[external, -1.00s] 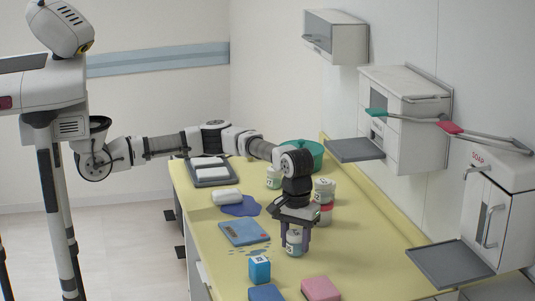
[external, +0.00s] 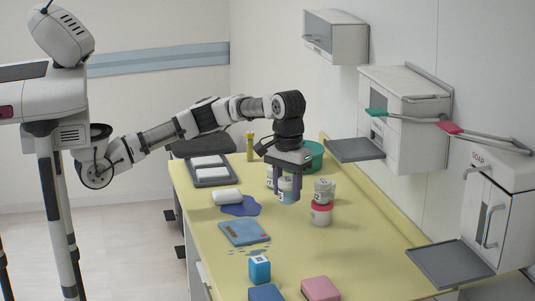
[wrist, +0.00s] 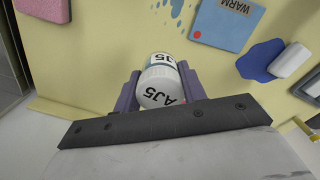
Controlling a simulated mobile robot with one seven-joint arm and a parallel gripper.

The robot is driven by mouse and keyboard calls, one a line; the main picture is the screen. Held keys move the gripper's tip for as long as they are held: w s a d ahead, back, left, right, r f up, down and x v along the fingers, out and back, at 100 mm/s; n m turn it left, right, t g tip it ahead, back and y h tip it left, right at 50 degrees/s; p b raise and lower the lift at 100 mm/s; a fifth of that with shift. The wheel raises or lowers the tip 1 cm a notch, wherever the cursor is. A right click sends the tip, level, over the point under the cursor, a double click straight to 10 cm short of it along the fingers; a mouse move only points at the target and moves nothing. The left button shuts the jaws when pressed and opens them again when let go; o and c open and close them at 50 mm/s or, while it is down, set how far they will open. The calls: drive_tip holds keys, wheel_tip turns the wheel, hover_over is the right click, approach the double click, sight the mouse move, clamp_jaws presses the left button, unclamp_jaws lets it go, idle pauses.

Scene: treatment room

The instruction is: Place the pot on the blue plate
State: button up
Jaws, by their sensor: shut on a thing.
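My gripper (external: 287,196) is shut on a white pot with a blue band (external: 287,184) and holds it in the air above the yellow table. The flat blue plate (external: 244,233) lies on the table, lower left of the held pot in the external view. In the wrist view, the blue plate (wrist: 226,22) is at the upper right, reads WARM and has a red dot; the pot is not over it.
Other pots (external: 324,187) stand behind and right of my gripper, one with a red band (external: 321,214). A dark blue puddle-shaped mat (external: 240,206) carries a white roll (external: 227,196). A blue box (external: 260,269) and a pink block (external: 321,289) are in front. Wall dispensers (external: 405,120) border the right.

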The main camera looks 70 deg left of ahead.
drive_tip(key=s+a+r+m+b, duration=0.1)
drive_tip(key=s+a+r+m, duration=0.7)
drive_tip(key=a, duration=0.3)
drive_tip(key=n, duration=0.1)
approach(243, 230)
drive_tip(key=shift+f+p, duration=0.1)
drive_tip(key=shift+p, duration=0.25)
drive_tip(key=shift+d+f+p, duration=0.1)
drive_tip(key=shift+f+p, duration=0.2)
drive_tip(key=shift+f, duration=2.35)
drive_tip(key=shift+f, duration=0.2)
drive_tip(key=o, duration=1)
drive_tip(key=shift+r, duration=0.1)
wheel_tip(243, 230, up, 12)
drive_tip(key=shift+r+b, duration=0.15)
drive_tip(key=shift+b, duration=0.4)
